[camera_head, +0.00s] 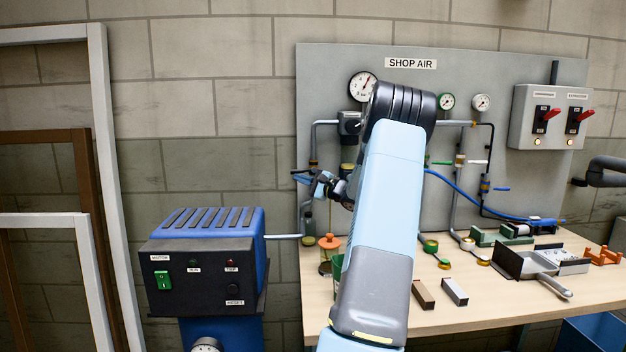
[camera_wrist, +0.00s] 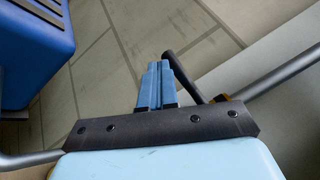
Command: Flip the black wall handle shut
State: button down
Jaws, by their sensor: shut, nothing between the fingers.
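The black wall handle (camera_wrist: 186,76) shows in the wrist view as a dark lever. It slants away from a brass-coloured valve (camera_wrist: 222,98) on a grey pipe, at an angle to that pipe. In the head view the handle (camera_head: 298,172) is a short dark bar at the left edge of the grey wall panel, partly hidden by my gripper. My gripper (camera_wrist: 158,66) has its light-blue fingers shut and empty, just left of the handle in the wrist view. I cannot tell whether they touch. In the head view my gripper (camera_head: 302,180) is beside the handle.
A blue motor box (camera_head: 205,235) with a black control face stands left of my gripper. A wooden bench (camera_head: 480,316) with several tools is below the panel. Gauges and pipes cover the panel (camera_head: 330,75). Empty frames (camera_head: 105,170) lean at the far left.

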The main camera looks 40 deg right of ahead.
jog(key=shift+s+d, duration=0.1)
jog(key=s+d+f, duration=0.2)
jog(key=s+f, duration=0.3)
jog(key=s, duration=0.6)
jog(key=shift+f, duration=0.15)
dwell(0.6)
